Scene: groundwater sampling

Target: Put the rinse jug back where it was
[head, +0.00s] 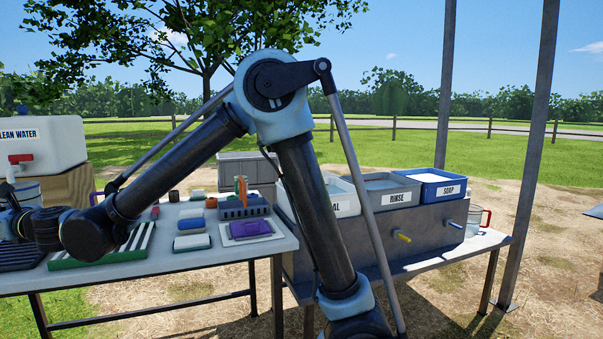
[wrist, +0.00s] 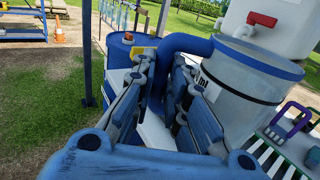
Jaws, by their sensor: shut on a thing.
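A grey, see-through jug with a blue rim and blue handle (wrist: 246,85) fills the right of the wrist view. Its label is mostly hidden; I take it for the rinse jug. My gripper (wrist: 160,105) is shut on its blue handle. In the head view the jug (head: 27,188) shows at the far left, below the red tap, and my gripper (head: 14,214) is beside it, partly cut off by the frame edge. The jug looks upright. I cannot tell whether its base touches anything.
The clean water tank (head: 45,143) stands on a wooden block just behind the jug. A dark ribbed mat (head: 20,258), a striped rack (head: 105,246) and brushes crowd the table (head: 190,262). Rinse (head: 390,190) and soap (head: 440,186) basins stand right, beside a red-handled jug (head: 474,221).

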